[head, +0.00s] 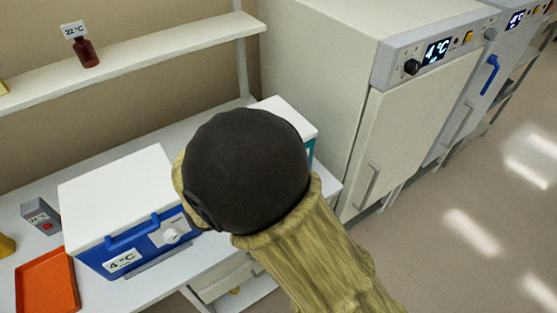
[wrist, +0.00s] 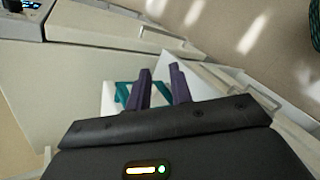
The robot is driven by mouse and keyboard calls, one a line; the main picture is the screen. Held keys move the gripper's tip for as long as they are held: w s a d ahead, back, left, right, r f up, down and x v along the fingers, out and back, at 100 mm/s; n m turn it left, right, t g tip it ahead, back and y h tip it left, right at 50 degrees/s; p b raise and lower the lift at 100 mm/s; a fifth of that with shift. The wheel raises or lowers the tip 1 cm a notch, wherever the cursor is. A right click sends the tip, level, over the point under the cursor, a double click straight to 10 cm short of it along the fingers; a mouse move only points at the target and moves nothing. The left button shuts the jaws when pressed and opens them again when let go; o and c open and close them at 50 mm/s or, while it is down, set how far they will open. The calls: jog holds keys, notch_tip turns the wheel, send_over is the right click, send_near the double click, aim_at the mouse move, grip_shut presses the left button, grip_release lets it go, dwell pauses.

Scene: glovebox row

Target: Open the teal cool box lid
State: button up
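The teal cool box shows in the head view as a strip of teal side (head: 310,149) and part of its white lid (head: 287,110), which looks shut. My dark, round wrist hides the rest of it, its front included. In the wrist view, teal parts of the box (wrist: 122,93) show against white, beside and behind my fingers. My gripper (wrist: 160,69) has two purple fingers standing apart, so it is open. I see nothing clearly held between them. Whether a finger touches the box I cannot tell. The fingers are hidden in the head view.
A blue cool box (head: 103,262) with a white lid and a 4 °C label stands left on the bench, beside an orange tray (head: 46,284). A tall cream cabinet (head: 405,130) stands close on the right. A shelf (head: 140,53) holds a brown bottle (head: 86,53).

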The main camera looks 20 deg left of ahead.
jog(key=s+a+r+n+t+y, duration=0.1)
jog(key=s+a+n+t, duration=0.1)
jog(key=a, duration=0.3)
jog(key=s+a+r+n+t+y, duration=0.1)
jog(key=s+a+t, duration=0.1)
jog(key=a+t, duration=0.2)
jog(key=shift+s+a+r+n+y+p, duration=0.25)
jog(key=shift+a+r+n+y+p, duration=0.15)
jog(key=shift+a, duration=0.75)
jog(key=p+x, duration=0.5)
jog(key=x, duration=1.2)
jog(key=shift+w+d, duration=0.15)
grip_shut()
